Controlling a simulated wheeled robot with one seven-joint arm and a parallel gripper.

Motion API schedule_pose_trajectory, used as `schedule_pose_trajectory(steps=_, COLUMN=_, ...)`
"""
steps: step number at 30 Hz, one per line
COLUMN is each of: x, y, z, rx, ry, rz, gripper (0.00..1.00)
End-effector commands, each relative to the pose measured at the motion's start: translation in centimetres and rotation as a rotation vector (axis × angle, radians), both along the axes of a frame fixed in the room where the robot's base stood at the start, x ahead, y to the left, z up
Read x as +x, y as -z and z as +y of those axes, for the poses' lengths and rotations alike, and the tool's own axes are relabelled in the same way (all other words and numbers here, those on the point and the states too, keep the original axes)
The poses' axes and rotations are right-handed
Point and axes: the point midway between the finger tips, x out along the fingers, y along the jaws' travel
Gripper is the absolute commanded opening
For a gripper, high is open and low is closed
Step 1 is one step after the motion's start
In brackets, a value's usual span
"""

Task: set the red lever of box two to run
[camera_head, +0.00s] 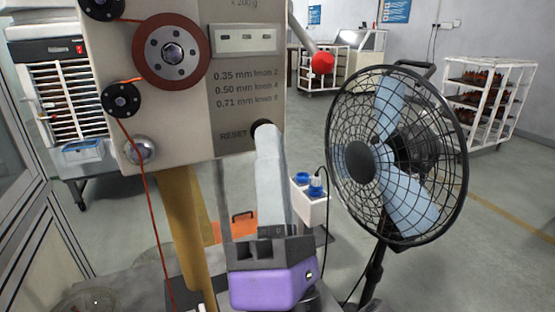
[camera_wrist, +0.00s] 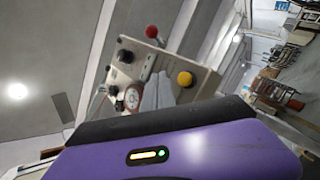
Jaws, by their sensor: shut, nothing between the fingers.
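A beige box (camera_head: 188,120) with a grey panel stands in front of me in the head view. A red ball knob (camera_head: 322,63) on a grey lever rod sticks out at its upper right; in the wrist view the red ball (camera_wrist: 151,31) shows above the box (camera_wrist: 133,62). I cannot read a box number. My gripper (camera_head: 266,135) is shut and empty, its pale fingers pointing up, with tips by the black knob beside the word RESET, below and left of the red ball. In the wrist view the fingers (camera_wrist: 158,80) overlap the box face; contact cannot be told.
The box carries a red-rimmed spool (camera_head: 171,52) and black pulleys with a red wire running down. A black fan (camera_head: 396,155) stands close at right. White racks (camera_head: 488,100) stand behind on open floor.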

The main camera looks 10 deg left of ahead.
Motion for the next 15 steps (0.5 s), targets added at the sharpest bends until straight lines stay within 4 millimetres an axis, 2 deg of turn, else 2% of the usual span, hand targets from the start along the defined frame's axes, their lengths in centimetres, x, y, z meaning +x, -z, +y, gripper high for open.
schedule_pose_trajectory(steps=1, x=0.7, y=-1.4, z=0.2, rx=-0.001, ry=0.000, rz=-0.002, gripper=0.00)
schedule_pose_trajectory(steps=7, x=3.3, y=-4.1, z=1.0, rx=0.001, ry=0.000, rz=-0.002, gripper=0.00)
schedule_pose_trajectory(steps=10, x=3.7, y=-4.6, z=-0.5, rx=0.001, ry=0.004, rz=0.003, gripper=0.00)
schedule_pose_trajectory(steps=15, x=3.8, y=-5.2, z=-1.9, rx=0.001, ry=0.000, rz=0.002, gripper=0.00)
